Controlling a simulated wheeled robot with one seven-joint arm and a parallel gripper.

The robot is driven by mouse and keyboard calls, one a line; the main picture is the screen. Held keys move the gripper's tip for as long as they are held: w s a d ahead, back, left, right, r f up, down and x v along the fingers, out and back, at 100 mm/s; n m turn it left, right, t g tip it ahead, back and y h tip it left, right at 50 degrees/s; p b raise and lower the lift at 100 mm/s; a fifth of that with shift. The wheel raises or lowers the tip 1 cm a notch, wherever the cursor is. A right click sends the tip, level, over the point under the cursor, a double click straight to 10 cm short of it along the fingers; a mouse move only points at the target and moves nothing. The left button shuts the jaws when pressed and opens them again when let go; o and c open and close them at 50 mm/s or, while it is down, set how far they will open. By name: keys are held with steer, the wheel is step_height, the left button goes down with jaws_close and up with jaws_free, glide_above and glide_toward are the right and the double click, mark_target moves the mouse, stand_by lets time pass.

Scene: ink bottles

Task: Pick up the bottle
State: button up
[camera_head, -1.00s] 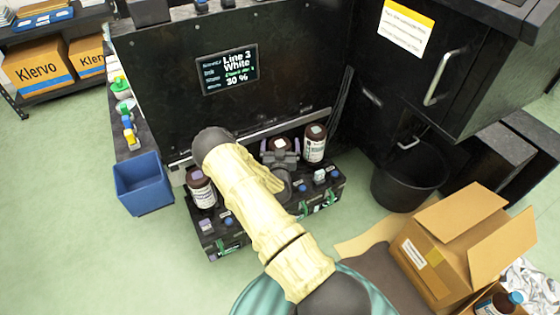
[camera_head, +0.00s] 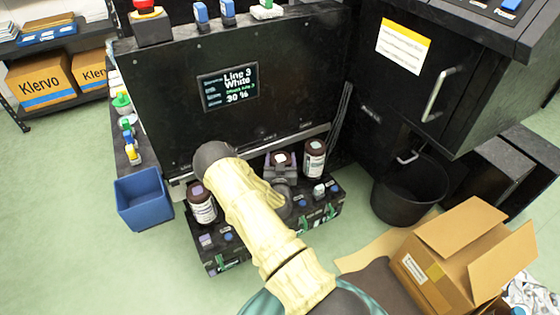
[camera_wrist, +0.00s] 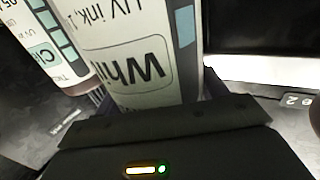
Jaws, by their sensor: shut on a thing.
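Three brown ink bottles with white labels stand at the black machine's low front unit: one at the left (camera_head: 202,208), a middle one (camera_head: 281,158), and one at the right (camera_head: 314,160). My gripper (camera_head: 281,171) reaches the middle bottle from the front and is shut on it. In the wrist view this bottle (camera_wrist: 140,50) fills the space between the fingers, its label reading "UV ink" and part of "White", inverted. A neighbouring bottle (camera_wrist: 48,45) stands close to its left there. The middle bottle's base is hidden, so I cannot tell whether it is lifted.
The machine's black panel (camera_head: 290,85) rises directly behind the bottles. A blue bin (camera_head: 143,197) is at the left, a black bucket (camera_head: 405,195) at the right, and an open cardboard box (camera_head: 440,275) at the front right. Green floor lies clear at the left.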

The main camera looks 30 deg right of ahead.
step_height(320, 180, up, 11)
steer(key=p, duration=0.4)
steer(key=shift+r, duration=0.2)
steer(key=s+p, duration=0.2)
steer(key=s, duration=1.7)
steer(key=shift+s+d+f+p, duration=0.3)
steer(key=shift+s+p, duration=0.05)
steer(key=shift+p, duration=0.05)
